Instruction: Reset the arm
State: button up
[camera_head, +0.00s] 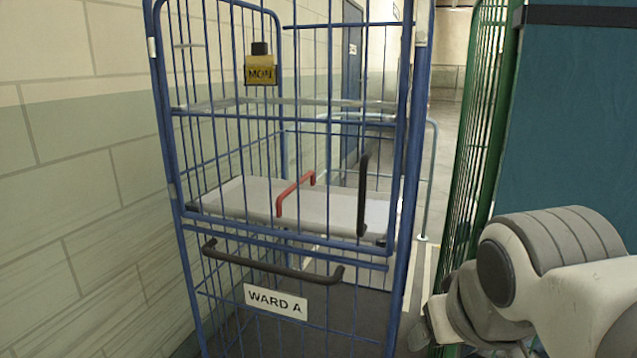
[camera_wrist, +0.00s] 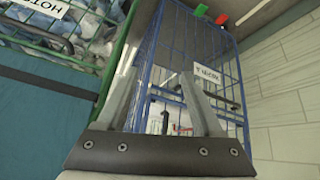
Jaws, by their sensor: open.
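My gripper (camera_wrist: 162,75) shows in the wrist view with its two fingers spread apart and nothing between them. Beyond the fingers stands the blue wire roll cage (camera_wrist: 240,70), apart from them as far as I can tell. In the head view my pale arm (camera_head: 590,290) is folded at the lower right, and its gripper end is mostly hidden or out of frame. The blue cage (camera_head: 167,130) stands upright ahead, left of my arm, with a "WARD A" sign (camera_head: 275,300) and a yellow "MON" tag (camera_head: 261,70).
The cage has a pale shelf (camera_head: 235,195), a red handle (camera_head: 280,200) and a black bar (camera_head: 270,265). A green cage (camera_head: 478,130) stands at right beside a teal panel (camera_head: 570,130). A block wall (camera_head: 60,200) closes the left. Laundry (camera_wrist: 80,25) shows in the wrist view.

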notch_tip(320, 180, down, 4)
jog(key=s, duration=0.3)
notch_tip(320, 180, up, 14)
jog(key=g+p, duration=0.1)
jog(key=p, duration=1.3)
jog(key=shift+s+a+f+m+y+p, duration=0.2)
jog(key=shift+a+m+y+p, duration=0.1)
jog(key=shift+a+y, duration=0.1)
